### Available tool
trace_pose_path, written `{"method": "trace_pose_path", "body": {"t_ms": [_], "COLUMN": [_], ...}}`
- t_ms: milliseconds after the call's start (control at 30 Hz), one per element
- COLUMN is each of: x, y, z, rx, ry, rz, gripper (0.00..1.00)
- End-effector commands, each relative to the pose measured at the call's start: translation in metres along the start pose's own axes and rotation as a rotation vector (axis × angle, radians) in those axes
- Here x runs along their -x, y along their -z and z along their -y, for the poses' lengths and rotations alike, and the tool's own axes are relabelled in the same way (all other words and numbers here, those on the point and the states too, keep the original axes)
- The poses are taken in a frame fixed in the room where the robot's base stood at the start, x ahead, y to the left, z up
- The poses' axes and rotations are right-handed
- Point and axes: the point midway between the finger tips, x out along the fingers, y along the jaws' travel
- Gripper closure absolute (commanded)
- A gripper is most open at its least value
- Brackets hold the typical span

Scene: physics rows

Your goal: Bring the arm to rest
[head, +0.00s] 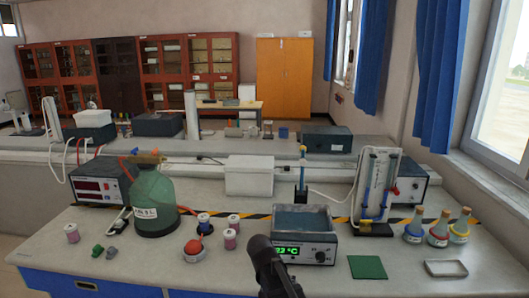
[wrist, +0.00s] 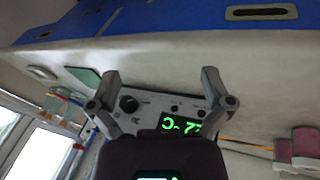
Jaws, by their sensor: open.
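My gripper (wrist: 161,76) shows in the wrist view with its two grey fingers spread apart and nothing between them. The wrist picture is upside down. The heating unit (wrist: 150,106), with a black knob and green digits, shows behind and between the fingers. In the head view, a dark part of my arm rises from the bottom edge, just in front of the same heating unit (head: 305,251). The fingers cannot be made out clearly there. I cannot tell how far the gripper is from the unit.
A green bottle (head: 153,204) stands left on the bench. Spools (head: 230,240) and a round red-topped item (head: 193,248) lie nearer. A green mat (head: 367,267), a white tray (head: 446,268) and coloured flasks (head: 438,233) are at right.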

Motion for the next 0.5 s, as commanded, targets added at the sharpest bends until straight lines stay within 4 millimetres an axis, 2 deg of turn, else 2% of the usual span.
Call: {"method": "trace_pose_path", "body": {"t_ms": [33, 200, 500], "x": [-0.007, -0.023, -0.040], "y": [-0.008, -0.025, -0.055], "z": [-0.017, -0.054, -0.102], "rx": [0.019, 0.100, 0.221], "ry": [0.021, 0.106, 0.266], "rz": [0.026, 0.097, 0.162], "gripper": [0.00, 0.00, 0.00]}}
